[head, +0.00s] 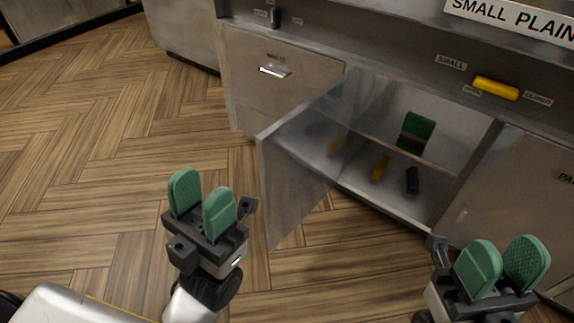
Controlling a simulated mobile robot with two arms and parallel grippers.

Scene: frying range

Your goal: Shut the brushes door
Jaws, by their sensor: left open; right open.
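The brushes door (297,165) is a see-through grey panel, standing wide open and swung out from the left side of its compartment. Through and beside it I see the open compartment (425,215), with brushes inside. My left gripper (202,200) is open and empty, to the left of the door and apart from it in the picture. My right gripper (502,268) is open and empty at the lower right, in front of the cabinet and to the right of the open compartment. Any label on the brushes door cannot be read.
Inside the compartment are a green item (415,133), a yellow item (380,168) and a dark item (411,181). A closed panel with a handle (276,71) is on the left; another closed panel (530,185) is on the right. A yellow handle (496,88) sits above. Wooden floor (100,140) is clear at left.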

